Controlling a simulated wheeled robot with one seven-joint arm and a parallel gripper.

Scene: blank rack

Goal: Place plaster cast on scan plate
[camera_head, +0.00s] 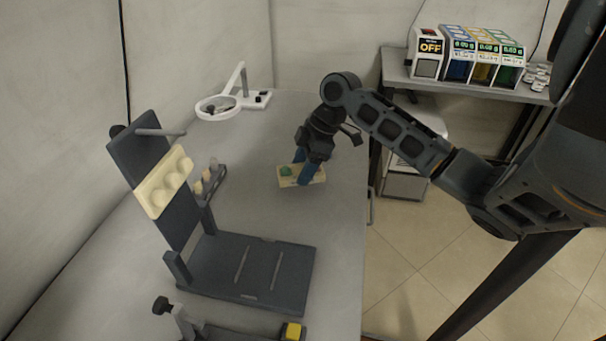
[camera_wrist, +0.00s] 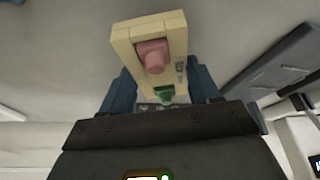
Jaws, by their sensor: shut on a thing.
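My gripper (camera_head: 306,174) points down over the bench with its blue fingers shut on a cream block (camera_head: 288,182), which looks like the plaster cast. A dark flat plate (camera_head: 215,262) with two pale slots, perhaps the scan plate, lies at the foot of a tilted upright board (camera_head: 181,216). A cream strip with rounded bumps (camera_head: 165,182) is on that board.
A small rack with several pegs (camera_head: 208,182) stands behind the board. A ring lamp (camera_head: 219,106) is at the back. A yellow-topped fixture (camera_head: 292,331) is at the front edge. A side table (camera_head: 393,72) holds a coloured dispenser (camera_head: 470,58). Bench between gripper and plate is clear.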

